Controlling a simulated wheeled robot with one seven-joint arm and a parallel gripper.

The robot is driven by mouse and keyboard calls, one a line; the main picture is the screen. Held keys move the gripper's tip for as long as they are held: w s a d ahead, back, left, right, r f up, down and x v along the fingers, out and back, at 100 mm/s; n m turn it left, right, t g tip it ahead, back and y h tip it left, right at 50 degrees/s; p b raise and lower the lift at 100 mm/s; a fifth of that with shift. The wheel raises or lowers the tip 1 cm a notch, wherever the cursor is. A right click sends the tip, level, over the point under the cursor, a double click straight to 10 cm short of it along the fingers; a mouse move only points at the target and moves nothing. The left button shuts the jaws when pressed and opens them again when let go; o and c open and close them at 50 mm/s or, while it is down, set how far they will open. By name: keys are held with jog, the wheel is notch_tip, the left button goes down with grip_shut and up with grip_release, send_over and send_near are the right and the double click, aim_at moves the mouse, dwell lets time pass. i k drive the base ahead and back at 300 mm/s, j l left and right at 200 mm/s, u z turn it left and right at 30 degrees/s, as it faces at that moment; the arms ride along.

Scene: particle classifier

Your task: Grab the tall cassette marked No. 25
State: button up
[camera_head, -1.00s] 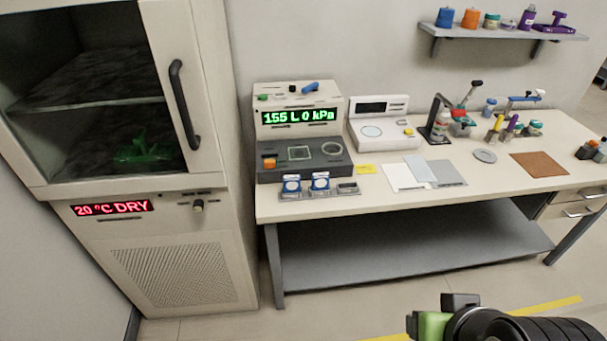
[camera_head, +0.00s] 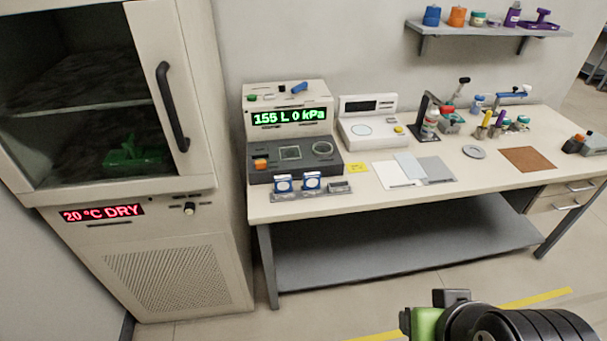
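One is the left cassette (camera_head: 283,184), the other the right cassette (camera_head: 312,181). They look about equal in height. Their markings are too small to read, so I cannot tell which is No. 25. The rack's right end holds no upright cassette. My gripper (camera_head: 429,310) shows in part at the bottom right, black and green, in front of the bench and well away from the cassettes. Its fingers are not clear.
A device reading "155 L 0 kPa" (camera_head: 290,118) stands behind the rack. A white instrument (camera_head: 368,128) is to its right. A tall glass-door cabinet (camera_head: 150,250) stands left of the bench (camera_head: 480,185). Floor in front is clear, with a yellow stripe (camera_head: 535,298).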

aim_at(283, 183)
jog(key=i+j+u, duration=0.1)
jog(key=i+j, duration=0.2)
jog(key=j, duration=0.25)
jog(key=i+j+u, duration=0.1)
jog(key=i+j, duration=0.2)
jog(key=j, duration=0.2)
jog(key=i+j+u, duration=0.1)
jog(key=i+j, duration=0.2)
jog(key=j, duration=0.25)
jog(key=i+j+u, duration=0.1)
jog(key=i+j, duration=0.2)
jog(key=j, duration=0.15)
